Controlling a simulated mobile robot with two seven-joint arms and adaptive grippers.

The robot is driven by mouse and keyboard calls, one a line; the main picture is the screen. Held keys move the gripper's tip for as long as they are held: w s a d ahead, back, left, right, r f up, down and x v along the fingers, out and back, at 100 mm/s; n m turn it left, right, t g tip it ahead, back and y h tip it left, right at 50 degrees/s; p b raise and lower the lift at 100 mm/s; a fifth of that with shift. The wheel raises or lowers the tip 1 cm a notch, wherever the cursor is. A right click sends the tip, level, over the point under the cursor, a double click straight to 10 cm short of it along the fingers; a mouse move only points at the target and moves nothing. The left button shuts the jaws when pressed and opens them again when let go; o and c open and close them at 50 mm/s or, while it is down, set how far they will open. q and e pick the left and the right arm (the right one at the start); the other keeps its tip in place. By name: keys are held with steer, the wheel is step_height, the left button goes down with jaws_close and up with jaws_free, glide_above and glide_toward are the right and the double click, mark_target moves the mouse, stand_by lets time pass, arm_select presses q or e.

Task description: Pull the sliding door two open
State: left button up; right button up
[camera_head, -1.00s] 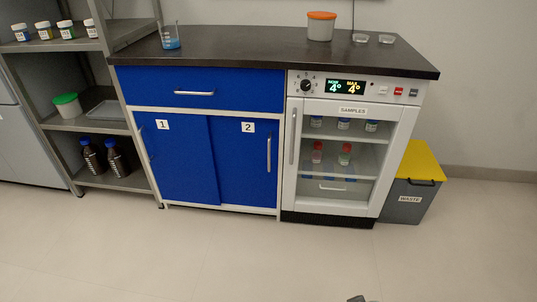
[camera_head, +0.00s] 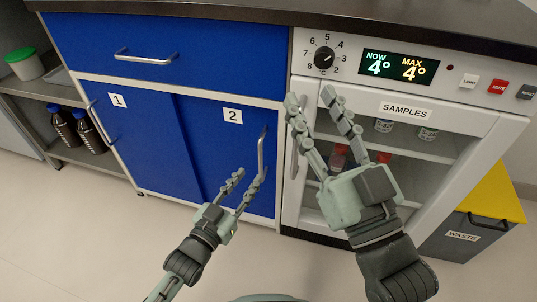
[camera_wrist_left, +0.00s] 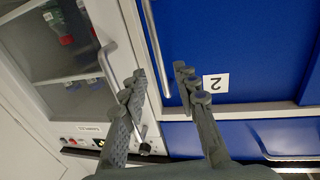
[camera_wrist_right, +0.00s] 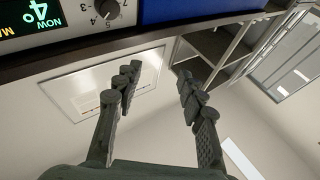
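Sliding door two (camera_head: 228,150) is a blue panel with a white "2" label (camera_head: 232,116) and a vertical metal handle (camera_head: 262,150) near its right edge. It sits at the right side of the cabinet, beside door one (camera_head: 130,140), with no gap showing. My left gripper (camera_head: 243,180) is open and empty, in front of door two near the handle's lower end. In the left wrist view, the handle (camera_wrist_left: 154,45) appears between the spread fingers (camera_wrist_left: 162,82); I cannot see contact. My right gripper (camera_head: 322,98) is open and empty, raised in front of the samples fridge.
The glass-doored samples fridge (camera_head: 480,125), with its own vertical handle (camera_head: 299,140), stands right of the cabinet. A blue drawer (camera_head: 180,50) is above the doors. A yellow-lidded waste bin (camera_head: 465,235) is at the right. A shelf with brown bottles (camera_head: 75,133) is left.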

mark_target(260, 161)
arm_select(q)
steer(key=b+x, duration=0.1)
steer(key=x, duration=0.6)
steer(key=shift+w+d, duration=0.15)
steer(key=shift+w, duration=0.15)
arm_select(e)
steer(key=r, duration=0.1)
steer(key=t, duration=0.1)
steer(key=s+r+t, duration=0.1)
steer(key=shift+d+r, duration=0.3)
steer(key=shift+d, duration=0.1)
arm_select(q)
steer(key=shift+c, duration=0.5)
jaws_close()
arm_select(e)
steer(key=shift+w, duration=0.1)
